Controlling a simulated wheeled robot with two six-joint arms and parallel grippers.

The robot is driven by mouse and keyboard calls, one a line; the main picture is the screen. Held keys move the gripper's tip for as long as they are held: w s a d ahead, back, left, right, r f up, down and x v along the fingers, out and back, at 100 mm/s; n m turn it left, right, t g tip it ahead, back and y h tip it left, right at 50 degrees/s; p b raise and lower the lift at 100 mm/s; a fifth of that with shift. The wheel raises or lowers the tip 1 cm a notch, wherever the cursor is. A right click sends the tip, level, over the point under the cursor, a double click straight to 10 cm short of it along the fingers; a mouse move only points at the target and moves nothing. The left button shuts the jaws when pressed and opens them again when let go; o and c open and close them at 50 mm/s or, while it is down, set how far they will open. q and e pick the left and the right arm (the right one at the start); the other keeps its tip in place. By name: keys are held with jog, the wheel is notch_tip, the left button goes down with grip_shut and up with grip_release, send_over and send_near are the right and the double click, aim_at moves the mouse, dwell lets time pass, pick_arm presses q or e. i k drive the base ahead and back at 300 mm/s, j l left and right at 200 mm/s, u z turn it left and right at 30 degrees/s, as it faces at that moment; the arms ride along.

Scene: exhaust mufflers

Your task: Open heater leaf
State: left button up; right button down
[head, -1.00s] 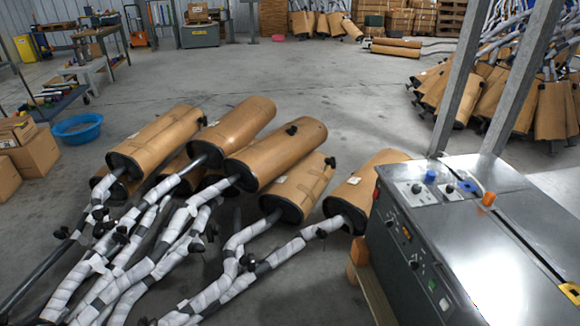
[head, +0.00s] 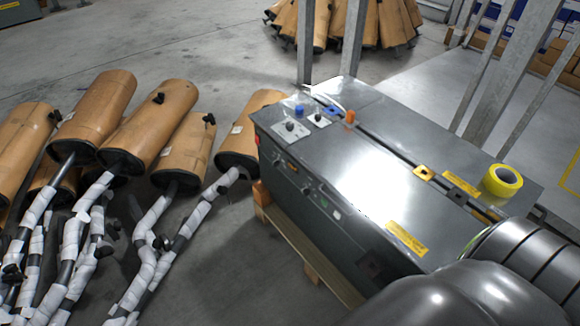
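A grey metal machine (head: 345,165) stands right of centre in the head view on a wooden pallet. Its flat top is split by a long dark slot, with a yellow latch-like piece (head: 424,173) beside it. An orange knob (head: 350,118) and a blue knob (head: 299,111) sit near the far left end of the top. Which panel is the heater leaf, I cannot tell. A dark grey rounded arm link of mine covers the lower right corner. Neither gripper shows in the view.
A roll of yellow tape (head: 502,180) lies on the machine's top at the right. Several wrapped mufflers (head: 150,125) with white-banded pipes lie on the floor to the left. Metal posts (head: 355,40) rise behind the machine. Open concrete floor lies beyond the mufflers.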

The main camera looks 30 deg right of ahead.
aim_at(430, 230)
jog(key=z, duration=1.45)
